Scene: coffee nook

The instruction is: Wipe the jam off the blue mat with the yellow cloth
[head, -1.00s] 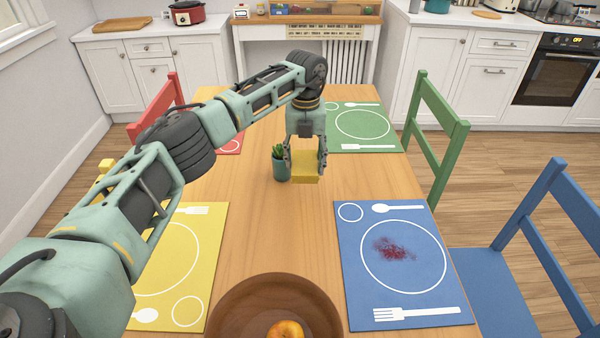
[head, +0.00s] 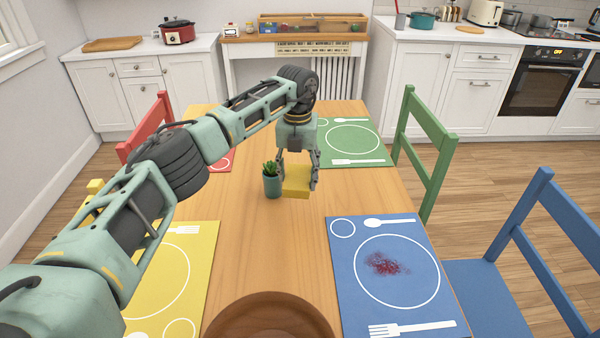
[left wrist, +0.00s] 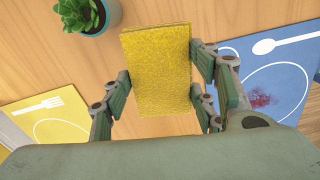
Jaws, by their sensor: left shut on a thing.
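The yellow cloth (head: 297,181) is held by my left gripper (head: 297,172), which is shut on it above the middle of the table, just right of a small potted plant. In the left wrist view the cloth (left wrist: 158,70) is a flat yellow block between the two fingers (left wrist: 160,85). The blue mat (head: 350,300) lies at the right side of the table, nearer than the gripper. A dark red jam smear (head: 385,264) is inside its white plate outline. The smear also shows in the left wrist view (left wrist: 260,98). My right gripper is not in view.
The potted plant (head: 271,182) stands close beside the cloth. A brown bowl (head: 268,318) is at the near edge. The yellow mat (head: 205,255) is left, the green mat (head: 375,150) far right. Blue (head: 480,295) and green (head: 432,130) chairs stand along the right. Bare wood lies between cloth and blue mat.

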